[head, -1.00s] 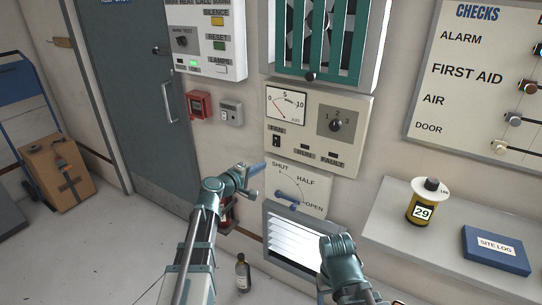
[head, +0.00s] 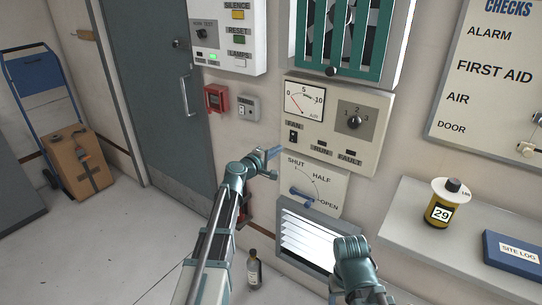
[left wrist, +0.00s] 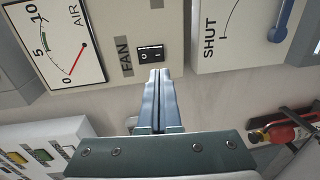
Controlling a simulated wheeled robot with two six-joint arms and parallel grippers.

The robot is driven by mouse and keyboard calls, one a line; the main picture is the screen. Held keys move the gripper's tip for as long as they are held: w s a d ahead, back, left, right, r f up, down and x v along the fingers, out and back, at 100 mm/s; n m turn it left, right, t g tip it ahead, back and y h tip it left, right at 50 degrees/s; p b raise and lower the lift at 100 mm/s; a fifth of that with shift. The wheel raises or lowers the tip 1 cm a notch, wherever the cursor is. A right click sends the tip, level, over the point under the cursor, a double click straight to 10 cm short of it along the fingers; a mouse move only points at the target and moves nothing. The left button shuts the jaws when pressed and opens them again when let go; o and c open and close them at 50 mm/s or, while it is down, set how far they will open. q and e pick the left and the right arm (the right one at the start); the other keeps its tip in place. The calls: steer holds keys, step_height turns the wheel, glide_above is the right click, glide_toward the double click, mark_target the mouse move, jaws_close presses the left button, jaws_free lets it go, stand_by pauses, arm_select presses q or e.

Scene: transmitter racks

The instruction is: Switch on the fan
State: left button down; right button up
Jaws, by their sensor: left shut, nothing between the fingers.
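The fan switch, a small black rocker (head: 293,136) under the word FAN, sits at the lower left of the beige fan panel (head: 318,143). It also shows in the left wrist view (left wrist: 151,54), marked O and I. My left gripper (head: 276,152) is shut and empty, its blue fingertips just below and left of the switch. In the left wrist view the fingertips (left wrist: 158,75) lie very near the rocker's edge; I cannot tell if they touch it. The fan (head: 345,35) is partly seen behind a green grille. My right gripper is not seen, only its arm.
The air gauge (head: 305,100) has its needle near 0. A knob (head: 354,122) marked 1 to 3 is right of it. Below are a blue lever (head: 301,195) near OPEN and a louvred vent (head: 308,240). A shelf (head: 420,235) juts out at right.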

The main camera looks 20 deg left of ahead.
arm_select(q)
steer(key=x, duration=0.7)
steer(key=shift+w+d+b, duration=0.1)
steer(key=shift+w+b, duration=0.25)
steer(key=shift+w, duration=0.05)
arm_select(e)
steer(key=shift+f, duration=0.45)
arm_select(q)
steer(key=shift+w+f, duration=0.1)
steer(key=shift+w, duration=0.05)
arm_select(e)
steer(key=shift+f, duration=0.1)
arm_select(q)
steer(key=shift+s+f, duration=0.15)
steer(key=shift+s, duration=0.35)
steer(key=b, duration=0.2)
glide_toward(292, 141)
steer(key=s+a+f, duration=0.2)
steer(key=s, duration=0.4)
steer(key=shift+s+f, duration=0.3)
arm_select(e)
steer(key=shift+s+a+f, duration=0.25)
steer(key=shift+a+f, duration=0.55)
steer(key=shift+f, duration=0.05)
